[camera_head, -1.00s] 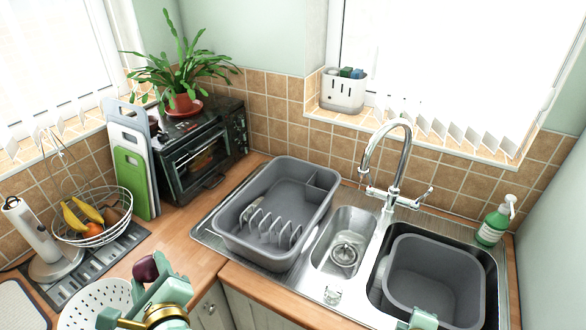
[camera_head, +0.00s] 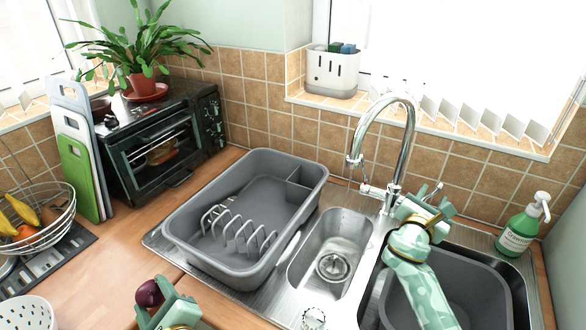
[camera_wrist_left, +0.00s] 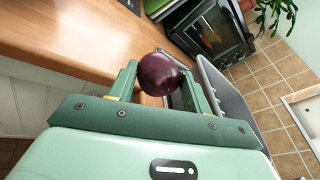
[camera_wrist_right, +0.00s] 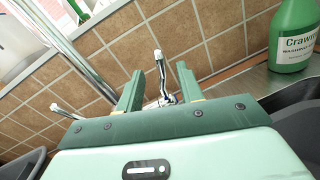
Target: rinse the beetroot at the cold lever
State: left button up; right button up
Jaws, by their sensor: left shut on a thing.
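My left gripper (camera_head: 168,308) is shut on the dark purple beetroot (camera_head: 149,293), over the counter front left of the sink. The beetroot (camera_wrist_left: 160,74) sits between its fingers in the left wrist view. The chrome tap (camera_head: 402,140) arches over the small basin (camera_head: 334,245). My right gripper (camera_head: 428,207) is at the tap's right side, by its right lever (camera_head: 437,188). In the right wrist view, that lever (camera_wrist_right: 160,70) shows between the open fingers (camera_wrist_right: 159,84); I cannot tell whether they touch it. No hot or cold marking is readable.
A grey dish rack tub (camera_head: 255,180) stands left of the small basin. A grey washing-up bowl (camera_head: 480,285) sits in the right basin, partly behind my right arm. A green soap bottle (camera_head: 522,225) stands at the right. A white colander (camera_head: 25,315) is at the lower left.

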aim_at(437, 186)
pick_arm(q)
jog(key=shift+f+b, duration=0.35)
jog(key=shift+f, duration=0.3)
pick_arm(e)
jog(key=shift+x, duration=2.35)
